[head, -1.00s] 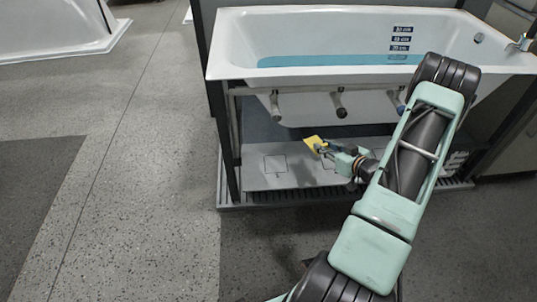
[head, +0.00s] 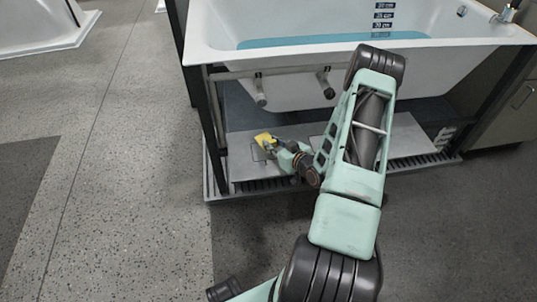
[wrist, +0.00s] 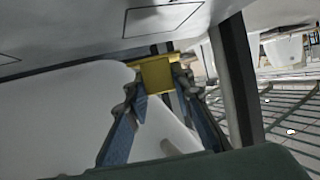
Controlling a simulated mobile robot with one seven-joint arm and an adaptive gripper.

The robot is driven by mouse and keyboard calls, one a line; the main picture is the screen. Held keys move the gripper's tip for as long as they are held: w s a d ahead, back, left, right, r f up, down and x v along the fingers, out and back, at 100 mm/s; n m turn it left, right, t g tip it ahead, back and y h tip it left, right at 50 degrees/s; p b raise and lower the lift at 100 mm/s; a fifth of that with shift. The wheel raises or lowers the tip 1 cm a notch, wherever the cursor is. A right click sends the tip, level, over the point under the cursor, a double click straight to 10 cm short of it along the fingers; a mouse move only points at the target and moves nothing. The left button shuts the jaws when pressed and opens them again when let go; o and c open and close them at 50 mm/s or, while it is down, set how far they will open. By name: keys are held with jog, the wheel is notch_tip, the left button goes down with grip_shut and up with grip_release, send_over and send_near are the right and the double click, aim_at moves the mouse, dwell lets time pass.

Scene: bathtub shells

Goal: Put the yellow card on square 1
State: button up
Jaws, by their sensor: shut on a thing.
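My gripper (head: 272,147) is shut on the yellow card (head: 265,138) under the bathtub, at the left part of the grey panel (head: 243,172). The card also shows between the fingertips in the wrist view (wrist: 157,75). An outlined square (head: 258,153) on the panel lies at the card and is partly hidden by the card and gripper. One outlined square (wrist: 160,19) shows in the wrist view, just beyond the card. I cannot read a number on it or tell the card's height above the panel.
The white bathtub (head: 290,62) stands above the panel, with pipe stubs (head: 259,91) hanging low beneath it. A dark frame post (head: 213,125) stands close left of the gripper. A dark grating (head: 262,186) edges the panel. The floor at left is clear.

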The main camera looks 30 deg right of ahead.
aim_at(268, 157)
jog(key=shift+w+a+f, duration=0.15)
jog(key=shift+a+f, duration=0.2)
jog(key=shift+f, duration=0.1)
jog(key=shift+w+a+f+b, duration=0.15)
jog(key=shift+f+b, duration=0.2)
jog(key=shift+f, duration=0.6)
jog(key=shift+a+f+b, duration=0.15)
jog(key=shift+f+b, duration=0.2)
jog(key=shift+f, duration=0.55)
jog(key=shift+f, duration=0.25)
jog(key=o, duration=0.9)
jog(key=shift+o, duration=0.2)
jog(key=shift+r, duration=0.1)
